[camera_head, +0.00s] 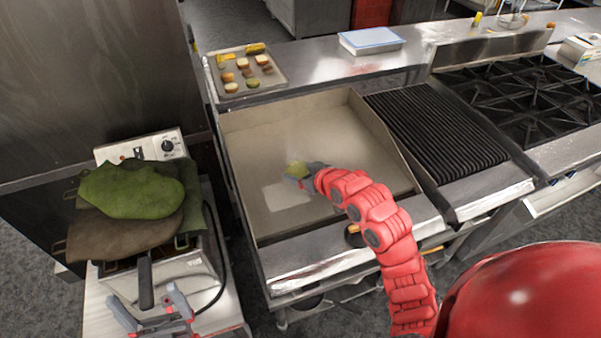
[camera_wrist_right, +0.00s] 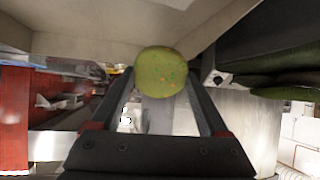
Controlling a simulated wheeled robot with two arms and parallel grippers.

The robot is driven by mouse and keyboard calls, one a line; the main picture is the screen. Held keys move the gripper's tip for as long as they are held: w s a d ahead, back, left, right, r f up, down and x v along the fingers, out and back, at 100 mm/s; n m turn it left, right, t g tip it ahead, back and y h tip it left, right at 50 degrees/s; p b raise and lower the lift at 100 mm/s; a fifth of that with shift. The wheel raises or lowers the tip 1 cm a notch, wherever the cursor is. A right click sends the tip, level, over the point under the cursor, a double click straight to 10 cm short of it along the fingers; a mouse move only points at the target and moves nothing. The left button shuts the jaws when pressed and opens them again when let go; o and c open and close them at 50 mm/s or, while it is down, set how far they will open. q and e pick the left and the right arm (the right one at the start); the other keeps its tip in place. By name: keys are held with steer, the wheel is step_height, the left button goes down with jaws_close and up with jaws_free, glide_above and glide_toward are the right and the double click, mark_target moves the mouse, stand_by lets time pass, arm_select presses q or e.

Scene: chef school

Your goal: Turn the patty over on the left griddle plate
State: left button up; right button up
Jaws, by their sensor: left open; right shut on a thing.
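The patty (camera_head: 296,169) is a round, green-yellow disc with orange specks. My right gripper (camera_head: 299,176) is shut on it over the flat left griddle plate (camera_head: 330,125). In the right wrist view the patty (camera_wrist_right: 161,72) sits between the two fingertips of my right gripper (camera_wrist_right: 161,84), its round face toward the camera. I cannot tell whether its edge touches the plate. A pale reflection shows on the plate below the gripper. My left gripper (camera_head: 155,318) is open and empty at the lower left, in front of the fryer.
A ribbed grill plate (camera_head: 435,130) and a burner stove (camera_head: 525,100) lie to the right. A tray (camera_head: 280,83) of food pieces and a blue-lidded box (camera_head: 370,40) stand behind. A fryer (camera_head: 185,270) covered by green and brown cloths (camera_head: 130,190) stands left.

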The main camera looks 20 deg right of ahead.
mark_target(296, 175)
steer(key=shift+a+f+t+b, duration=0.15)
steer(key=shift+f+t+b, duration=0.25)
steer(key=shift+f+t, duration=0.2)
steer(key=t+b, duration=0.1)
steer(key=m+t+b, duration=0.1)
steer(key=t, duration=0.1)
steer(key=f+t+b, duration=0.1)
steer(key=b, duration=0.1)
steer(key=shift+w+h, duration=0.3)
steer(key=t+b, duration=0.2)
steer(key=b, duration=0.1)
steer(key=w+m+t+h+b, duration=0.1)
steer(key=t+b, duration=0.1)
steer(key=b, duration=0.2)
steer(key=t+b, duration=0.2)
steer(key=b, duration=0.2)
steer(key=shift+w+a+f+m+h, duration=0.15)
steer(key=shift+f+m+h, duration=0.15)
steer(key=shift+m+h, duration=0.1)
steer(key=shift+f+b, duration=0.4)
steer(key=shift+f, duration=0.4)
steer(key=o, duration=1.3)
steer(key=shift+c, duration=0.2)
